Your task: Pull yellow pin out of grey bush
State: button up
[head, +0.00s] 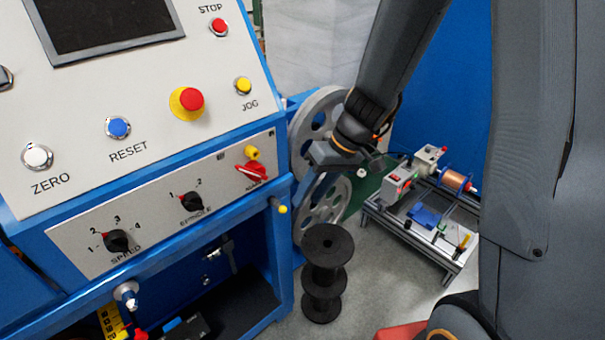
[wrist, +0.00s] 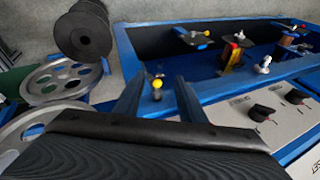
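The yellow pin (head: 282,209) shows as a small yellow knob at the right side of the blue machine, just below the switch panel. In the wrist view the yellow pin (wrist: 157,83) appears between my two finger tips, on the blue frame's edge. A small grey bush (wrist: 157,95) shows just under its head. My gripper (head: 303,183) is above and right of the pin in the head view. Its fingers are open and empty, one on either side of the pin in the wrist view. I cannot tell whether the tips reach past the pin head.
Two grey pulley wheels (head: 317,112) stand close behind my gripper. A black spool (head: 327,245) is on the floor below. The control panel (head: 160,200), with a red switch (head: 250,173), is to the left. A low metal bench (head: 420,230) stands right.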

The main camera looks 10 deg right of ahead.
aim_at(283, 206)
jog(key=shift+n+t+y, duration=0.4)
jog(key=shift+n, duration=0.2)
jog(key=shift+w+a+f+p, duration=0.4)
jog(key=shift+w+a+f, duration=0.5)
jog(key=shift+f, duration=0.2)
jog(key=shift+w+a+f+p, duration=0.45)
jog(key=shift+w+a+f, duration=0.4)
jog(key=shift+f, duration=0.3)
jog(key=shift+w+a+f+p, duration=0.4)
jog(key=shift+w+a+f, duration=0.35)
jog(key=shift+a+f, duration=0.3)
jog(key=shift+d, duration=0.1)
jog(key=shift+c, duration=0.2)
grip_shut()
